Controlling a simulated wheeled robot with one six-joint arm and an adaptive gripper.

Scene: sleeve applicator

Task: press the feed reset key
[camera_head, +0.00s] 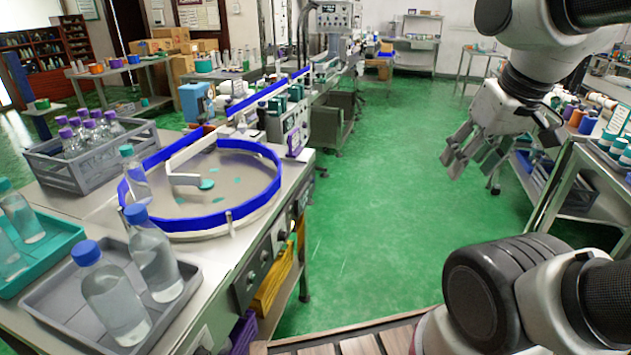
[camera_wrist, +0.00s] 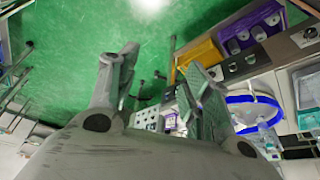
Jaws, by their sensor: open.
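My gripper (camera_head: 466,157) hangs open and empty over the green floor aisle, right of the machine table and well apart from it. In the wrist view my gripper (camera_wrist: 162,66) shows both fingers spread with nothing between them. The machine has a round turntable with a blue rim (camera_head: 236,221). Dark knobs sit on the table's front panel (camera_head: 262,262). A grey-blue control box (camera_head: 287,126) stands behind the turntable. The front panel (camera_wrist: 243,63) and blue rim (camera_wrist: 262,97) also show in the wrist view. I cannot make out which control is the feed reset key.
Bottles with blue caps stand in a grey tray (camera_head: 80,325) at the table's near end. A grey crate (camera_head: 78,172) holds purple-capped bottles. A shelf cart (camera_head: 565,200) stands at the right behind my arm. The green floor (camera_head: 375,190) between is clear.

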